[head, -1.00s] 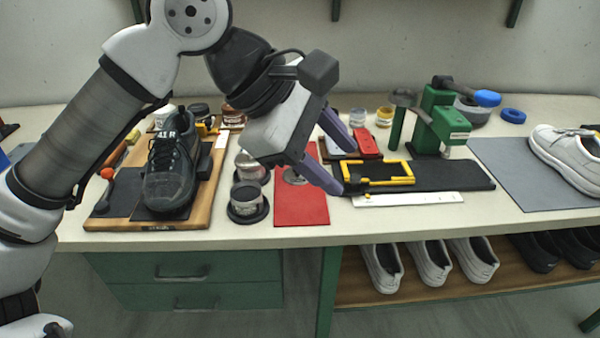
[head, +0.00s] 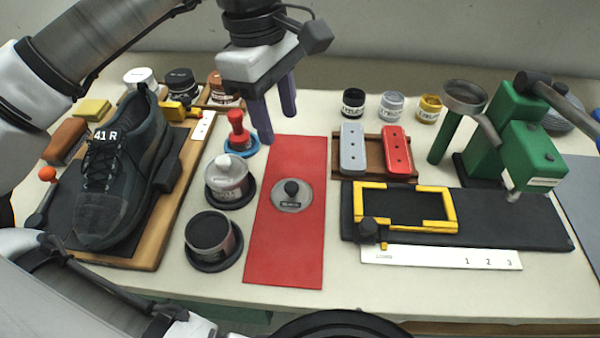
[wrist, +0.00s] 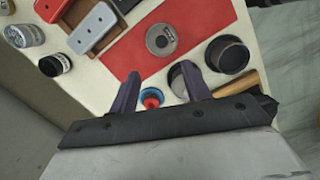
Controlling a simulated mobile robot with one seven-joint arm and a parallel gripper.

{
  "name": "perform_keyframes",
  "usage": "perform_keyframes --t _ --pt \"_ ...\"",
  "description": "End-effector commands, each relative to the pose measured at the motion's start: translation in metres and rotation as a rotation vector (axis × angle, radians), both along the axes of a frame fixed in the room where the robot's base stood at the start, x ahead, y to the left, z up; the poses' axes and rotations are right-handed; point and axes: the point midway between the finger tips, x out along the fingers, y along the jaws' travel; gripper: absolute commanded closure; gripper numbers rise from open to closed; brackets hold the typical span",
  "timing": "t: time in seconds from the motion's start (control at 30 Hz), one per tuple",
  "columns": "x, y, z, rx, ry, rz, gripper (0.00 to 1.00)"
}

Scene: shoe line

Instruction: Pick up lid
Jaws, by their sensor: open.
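The lid (head: 292,195) is a round silver disc with a black knob and a dark label. It lies flat on the red mat (head: 290,255), and also shows in the wrist view (wrist: 161,40). My gripper (head: 277,125) is open and empty, its two purple fingers pointing down over the back end of the mat. In the head view it is behind and above the lid, apart from it. In the wrist view the lid is beyond the open fingertips (wrist: 160,72).
Left of the mat stand an open dark tin (head: 210,232), a tin with a pale top (head: 228,175) and a red-knobbed stamp (head: 239,135). A shoe (head: 125,175) is further left. A yellow frame (head: 405,190) and green press (head: 515,150) stand right. The mat's front is clear.

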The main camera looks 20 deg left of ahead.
Motion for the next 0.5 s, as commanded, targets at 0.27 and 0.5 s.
perform_keyframes --t 0.27,0.5 --pt "-0.002 -0.007 -0.049 -0.001 0.003 0.000 0.52" --pt "-0.002 -0.012 -0.080 -0.002 0.000 0.000 0.52"
